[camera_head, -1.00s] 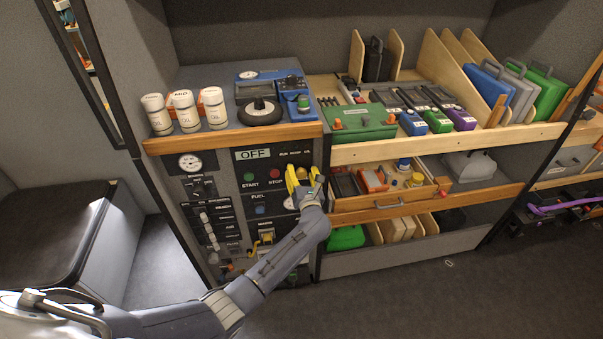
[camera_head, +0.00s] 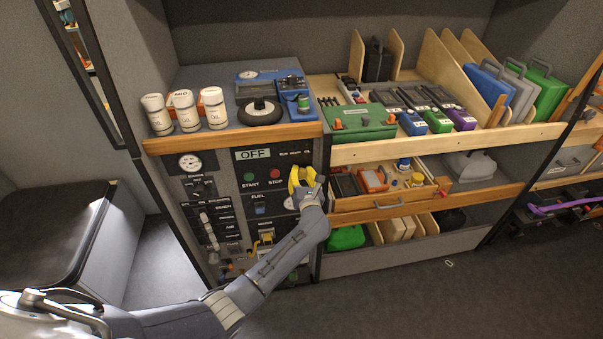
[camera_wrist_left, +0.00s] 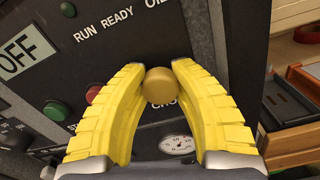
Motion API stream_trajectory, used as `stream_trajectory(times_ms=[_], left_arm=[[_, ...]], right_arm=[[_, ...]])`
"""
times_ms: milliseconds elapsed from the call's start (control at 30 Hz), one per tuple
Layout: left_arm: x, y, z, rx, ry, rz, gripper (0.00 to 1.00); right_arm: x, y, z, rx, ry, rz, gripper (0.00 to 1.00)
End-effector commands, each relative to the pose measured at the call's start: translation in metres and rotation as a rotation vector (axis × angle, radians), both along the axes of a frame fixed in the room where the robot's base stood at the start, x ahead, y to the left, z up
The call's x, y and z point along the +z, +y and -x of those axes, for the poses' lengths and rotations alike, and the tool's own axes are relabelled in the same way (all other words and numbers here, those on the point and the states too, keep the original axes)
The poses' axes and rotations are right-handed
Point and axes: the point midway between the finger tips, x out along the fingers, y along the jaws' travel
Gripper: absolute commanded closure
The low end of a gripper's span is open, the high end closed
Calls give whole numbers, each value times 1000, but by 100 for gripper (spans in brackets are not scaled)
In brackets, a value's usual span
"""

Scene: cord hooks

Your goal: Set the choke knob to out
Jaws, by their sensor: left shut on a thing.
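The choke knob (camera_wrist_left: 159,86) is a round yellow-tan knob on the dark control panel (camera_head: 232,188). In the left wrist view it sits between the yellow fingertips of my left gripper (camera_wrist_left: 159,78), which is shut on it. Part of a label reading "CHO" shows just below the knob. In the head view my left gripper (camera_head: 302,178) is at the panel's right edge and hides the knob. My right gripper is not in view.
A green start button (camera_head: 249,177) and a red stop button (camera_head: 275,174) are left of the gripper. An "OFF" display (camera_head: 254,154) is above them. A gauge (camera_wrist_left: 177,144) is below the knob. An open wooden drawer (camera_head: 390,200) stands close on the right.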

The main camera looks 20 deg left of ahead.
Motion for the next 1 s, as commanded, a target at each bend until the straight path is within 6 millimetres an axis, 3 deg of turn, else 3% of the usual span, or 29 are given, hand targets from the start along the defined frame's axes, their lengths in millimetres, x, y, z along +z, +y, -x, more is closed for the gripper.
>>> stream_trajectory(times_ms=[167, 400, 667, 700, 933, 1000], left_arm=[[3, -2, 1, -2, -6, -1, 100], [3, -13, 21, -3, -6, 0, 100], [5, -13, 22, -4, -9, -2, 100], [5, -14, 22, -4, -9, -2, 72], [3, -13, 22, -2, -6, -2, 45], [3, -13, 23, -2, -6, -2, 43]], right_arm=[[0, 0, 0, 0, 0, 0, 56], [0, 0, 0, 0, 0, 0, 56], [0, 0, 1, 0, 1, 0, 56], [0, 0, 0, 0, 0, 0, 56], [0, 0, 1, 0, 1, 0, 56], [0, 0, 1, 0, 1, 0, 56]])
